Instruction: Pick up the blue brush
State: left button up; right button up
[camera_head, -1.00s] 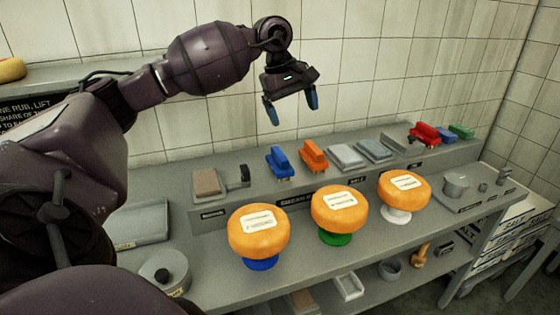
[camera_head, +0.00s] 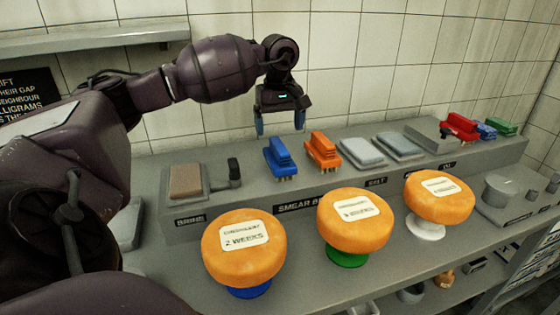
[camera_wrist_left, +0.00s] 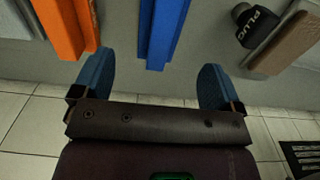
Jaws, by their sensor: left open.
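The blue brush (camera_head: 279,158) stands on the raised back shelf, left of an orange brush (camera_head: 322,152). My left gripper (camera_head: 280,122) is open and empty, with its blue fingertips pointing down just above and behind the blue brush. In the left wrist view the blue brush (camera_wrist_left: 163,30) lies ahead of the gap between the open fingers (camera_wrist_left: 155,85), with neither finger touching it. The orange brush (camera_wrist_left: 66,25) shows to the left there, close to one finger. My right gripper is not in view.
A brown block on a grey holder (camera_head: 186,181) sits left of the brushes, and grey slabs (camera_head: 362,152) sit to the right. Three orange cheese wheels (camera_head: 244,262) stand in front on coloured stands. A tiled wall (camera_head: 340,60) is close behind.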

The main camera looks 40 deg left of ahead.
aim_at(279, 145)
pick_arm(q)
notch_tip(279, 145, down, 8)
jog(key=shift+f, duration=0.1)
jog(key=c, duration=1.1)
notch_tip(279, 145, up, 20)
jog(key=shift+r+p, duration=0.1)
jog(key=shift+p, duration=0.2)
dwell(0.4)
jog(key=o, duration=0.3)
jog(key=shift+c, duration=0.7)
